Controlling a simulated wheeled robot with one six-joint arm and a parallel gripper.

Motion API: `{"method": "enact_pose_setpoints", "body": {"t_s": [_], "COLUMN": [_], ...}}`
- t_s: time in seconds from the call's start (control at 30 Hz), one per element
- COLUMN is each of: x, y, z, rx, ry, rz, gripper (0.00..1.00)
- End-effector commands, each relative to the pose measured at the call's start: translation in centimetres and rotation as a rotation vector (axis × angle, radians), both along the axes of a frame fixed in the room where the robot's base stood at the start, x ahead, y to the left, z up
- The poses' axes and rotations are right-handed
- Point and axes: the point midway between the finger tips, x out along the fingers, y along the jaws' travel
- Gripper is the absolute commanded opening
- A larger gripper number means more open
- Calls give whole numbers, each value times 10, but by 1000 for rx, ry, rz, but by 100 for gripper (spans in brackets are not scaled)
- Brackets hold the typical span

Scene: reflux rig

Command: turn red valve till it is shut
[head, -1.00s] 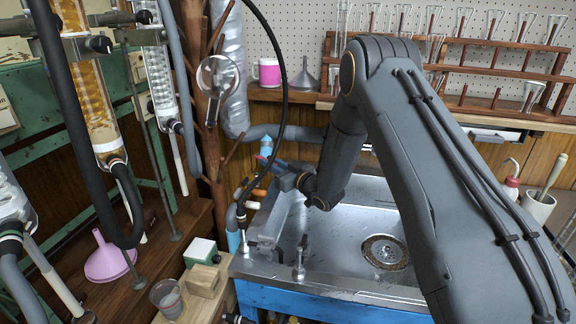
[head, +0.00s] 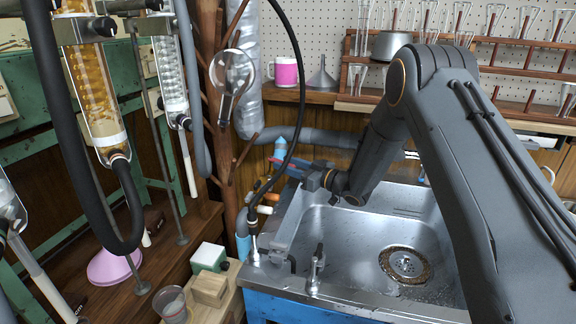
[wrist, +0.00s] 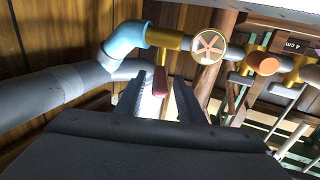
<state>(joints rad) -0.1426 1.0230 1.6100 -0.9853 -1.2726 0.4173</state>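In the wrist view, the red valve shows as a short red lever (wrist: 160,79) hanging below a brass valve body (wrist: 168,40). The body joins a light-blue pipe elbow (wrist: 124,40). My gripper (wrist: 161,86) is open, with one finger on each side of the lever in the picture. I cannot tell whether either finger touches it. In the head view, my gripper (head: 287,166) is at the back left corner of the sink, by the blue elbow (head: 281,147). The lever cannot be made out clearly there.
In the wrist view, a round spoked handle (wrist: 209,48) and an orange knob (wrist: 267,63) sit to the right of the valve. In the head view, a black hose (head: 290,150) arches close by my gripper. The metal sink (head: 340,240) is empty.

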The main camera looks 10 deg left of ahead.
Motion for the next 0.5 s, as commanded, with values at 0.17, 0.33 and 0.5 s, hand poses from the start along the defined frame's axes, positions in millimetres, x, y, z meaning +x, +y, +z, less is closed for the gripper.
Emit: {"method": "enact_pose_setpoints", "body": {"t_s": [0.17,0.33,0.5], "x": [0,-7,-21], "y": [-2,-18,-42], "z": [-1,-1,0], "rx": [0,0,0], "ry": [1,1,1], "rz": [-2,-4,-4], "gripper": [35,35,35]}}
